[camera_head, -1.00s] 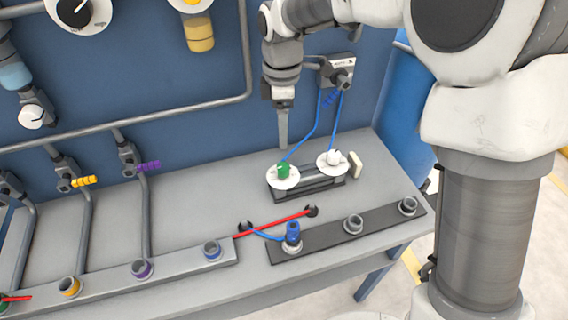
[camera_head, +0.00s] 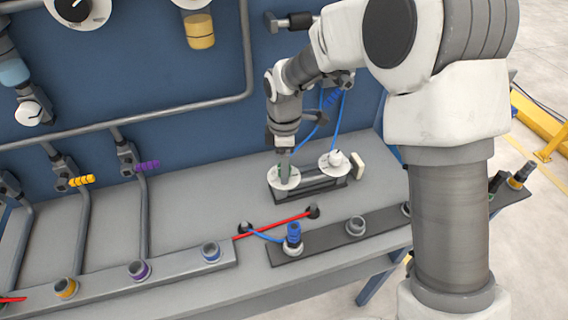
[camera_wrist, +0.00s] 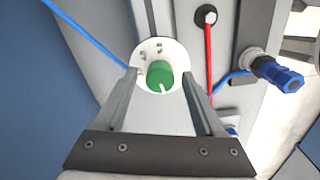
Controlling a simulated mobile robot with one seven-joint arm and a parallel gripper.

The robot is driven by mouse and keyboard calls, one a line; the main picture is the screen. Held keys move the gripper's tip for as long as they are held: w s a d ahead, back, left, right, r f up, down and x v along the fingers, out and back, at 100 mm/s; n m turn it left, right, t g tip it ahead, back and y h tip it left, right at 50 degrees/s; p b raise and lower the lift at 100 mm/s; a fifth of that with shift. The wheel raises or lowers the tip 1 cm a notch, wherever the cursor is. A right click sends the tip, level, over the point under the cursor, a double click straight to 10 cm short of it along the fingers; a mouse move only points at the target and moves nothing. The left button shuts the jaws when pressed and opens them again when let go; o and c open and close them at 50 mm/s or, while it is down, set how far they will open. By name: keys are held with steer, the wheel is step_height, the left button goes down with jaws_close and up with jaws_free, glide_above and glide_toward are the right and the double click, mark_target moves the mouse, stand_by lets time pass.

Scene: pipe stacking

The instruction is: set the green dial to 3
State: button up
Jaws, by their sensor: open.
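The green dial (camera_wrist: 159,75) is a round knob with a white pointer mark, on a white round plate (camera_wrist: 152,50) with small markings too blurred to read. In the wrist view the pointer faces the bottom of the picture. My gripper (camera_wrist: 165,85) is open, with one finger on each side of the dial; I cannot tell whether the fingers touch it. In the head view my gripper (camera_head: 284,160) points down over the dial's white plate (camera_head: 284,180) and mostly hides the green knob.
A white dial (camera_head: 336,158) stands to the right on the same base. Blue cables run behind. A rack with coloured sockets (camera_head: 139,270) lines the table's front edge.

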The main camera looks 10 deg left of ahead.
jaws_close()
steer(key=shift+m, duration=0.4)
steer(key=m, duration=1.4)
steer(key=shift+m+p, duration=0.35)
steer(key=shift+m, duration=2.15)
